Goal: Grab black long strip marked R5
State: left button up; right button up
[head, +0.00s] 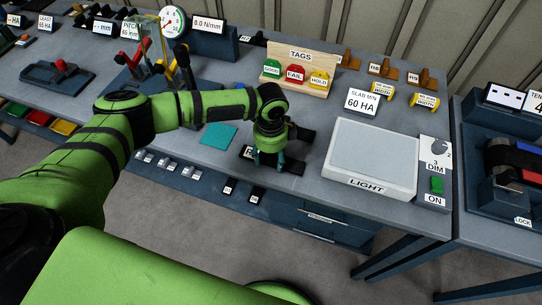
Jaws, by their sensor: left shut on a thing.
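My left gripper (267,163) reaches down to the workbench between a teal square and the light box. It is shut on a black strip (291,168), whose dark ends show on both sides of the fingers. A white label (248,153) shows at the strip's left end, but the gripper partly covers it and I cannot read the mark. Another black piece (305,134) shows just behind the gripper, partly hidden by the wrist. My right gripper is not in view.
The light box (372,155) stands close to the right of the gripper. A teal square (218,135) lies to the left. A wooden TAGS rack (300,55) stands behind. Small labelled dark pieces (229,187) sit along the bench's front. A SLAB MIN 60 HA sign (361,100) stands behind the light box.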

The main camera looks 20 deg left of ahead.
aim_at(272, 157)
pick_arm(q)
jog(key=shift+o, duration=0.2)
jog(key=r, duration=0.1)
jog(key=r+b, duration=0.1)
jog(key=r, duration=0.2)
jog(key=shift+s+d, duration=0.35)
jog(key=s+d+r+b, duration=0.2)
jog(key=s+d+r, duration=0.4)
jog(key=s, duration=0.2)
jog(key=shift+s+r+b, duration=0.3)
jog(key=shift+s, duration=0.05)
jog(key=shift+d, duration=0.1)
